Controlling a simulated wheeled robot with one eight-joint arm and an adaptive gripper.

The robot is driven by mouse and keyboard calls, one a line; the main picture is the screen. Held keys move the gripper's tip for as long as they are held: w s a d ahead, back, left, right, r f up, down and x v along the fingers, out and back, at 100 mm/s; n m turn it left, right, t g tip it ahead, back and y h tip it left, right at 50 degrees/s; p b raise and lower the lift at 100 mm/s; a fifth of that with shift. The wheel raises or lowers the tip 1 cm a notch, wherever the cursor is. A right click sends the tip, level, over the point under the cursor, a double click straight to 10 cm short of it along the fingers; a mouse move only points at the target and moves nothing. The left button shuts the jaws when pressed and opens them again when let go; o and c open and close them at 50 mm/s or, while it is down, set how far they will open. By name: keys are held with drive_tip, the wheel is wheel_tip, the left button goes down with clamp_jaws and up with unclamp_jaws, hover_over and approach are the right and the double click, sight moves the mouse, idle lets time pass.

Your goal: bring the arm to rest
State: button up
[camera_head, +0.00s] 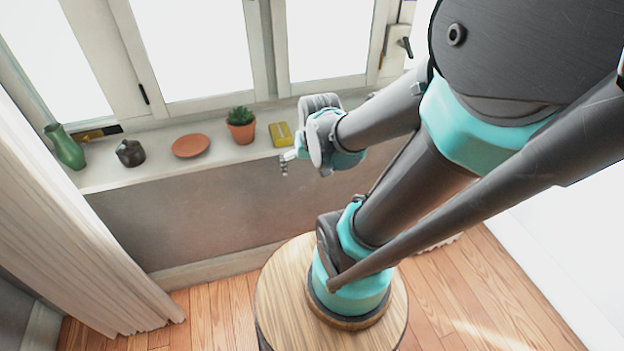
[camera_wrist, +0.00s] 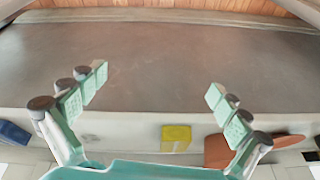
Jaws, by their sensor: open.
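My gripper (camera_head: 287,162) is at the end of my bent arm, in front of the windowsill and just right of the potted plant in the head view. In the wrist view its two fingers (camera_wrist: 158,88) are spread wide apart with nothing between them. In the head view the arm reaches in from the upper right, and its wrist hides part of the sill behind it.
On the windowsill (camera_head: 105,178) stand a green vase (camera_head: 66,148), a dark pot (camera_head: 130,153), a terracotta saucer (camera_head: 190,146), a potted plant (camera_head: 241,125) and a yellow block (camera_head: 281,134). A blue object (camera_wrist: 14,133) shows in the wrist view. A curtain (camera_head: 70,210) hangs left.

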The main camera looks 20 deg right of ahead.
drive_tip(key=s+f+n, duration=0.1)
drive_tip(key=s+n, duration=0.1)
drive_tip(key=shift+s+d+f, duration=0.15)
drive_tip(key=shift+s+f, duration=0.15)
drive_tip(key=shift+f, duration=0.1)
idle(0.6)
